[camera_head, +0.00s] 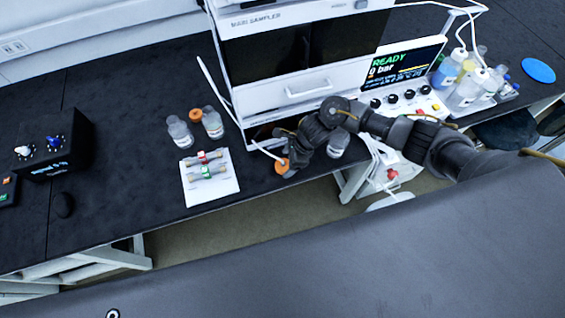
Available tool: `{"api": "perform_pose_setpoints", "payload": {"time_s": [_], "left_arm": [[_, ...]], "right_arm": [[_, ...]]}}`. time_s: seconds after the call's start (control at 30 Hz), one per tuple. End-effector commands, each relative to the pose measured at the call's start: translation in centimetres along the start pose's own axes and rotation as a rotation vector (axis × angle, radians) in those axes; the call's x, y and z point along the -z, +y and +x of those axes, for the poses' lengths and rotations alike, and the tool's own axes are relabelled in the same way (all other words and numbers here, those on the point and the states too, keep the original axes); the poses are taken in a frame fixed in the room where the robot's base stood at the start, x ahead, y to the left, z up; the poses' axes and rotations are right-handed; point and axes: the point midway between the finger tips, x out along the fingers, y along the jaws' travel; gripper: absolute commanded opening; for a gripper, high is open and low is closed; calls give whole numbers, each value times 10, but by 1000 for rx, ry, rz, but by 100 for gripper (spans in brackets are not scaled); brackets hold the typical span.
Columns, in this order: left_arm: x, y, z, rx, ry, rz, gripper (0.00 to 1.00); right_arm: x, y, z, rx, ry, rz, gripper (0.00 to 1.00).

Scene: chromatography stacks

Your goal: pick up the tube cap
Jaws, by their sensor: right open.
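An orange tube cap (282,166) with a thin white tube running into it sits near the front edge of the black bench, below the main sampler. My right gripper (290,155) comes in from the right and is at the cap, with its jaws open. The dark gripper hides part of the cap, and whether they touch cannot be told. A clear bottle (338,143) stands just right of the gripper, partly behind my arm. My left gripper is not in view.
Two clear bottles (179,132) (213,123) and another orange cap (195,115) are left of the sampler (300,90). A white sheet (212,187) bears two small columns. A black box (62,150) stands left. Reagent bottles (465,90) crowd the right. The front left bench is mostly clear.

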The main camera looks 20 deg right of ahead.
Motion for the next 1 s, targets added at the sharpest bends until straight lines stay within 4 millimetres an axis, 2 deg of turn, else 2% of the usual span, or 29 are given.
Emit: {"api": "perform_pose_setpoints", "payload": {"time_s": [0.2, 0.43, 0.8, 1.0], "left_arm": [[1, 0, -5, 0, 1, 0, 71], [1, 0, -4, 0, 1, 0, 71], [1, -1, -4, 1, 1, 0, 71], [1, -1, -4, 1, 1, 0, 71]], "right_arm": [[1, 0, 18, 0, 1, 1, 75], [1, 0, 20, 1, 0, 0, 75], [1, 0, 19, 1, 0, 0, 26], [0, -1, 19, 1, 0, -1, 26]]}}
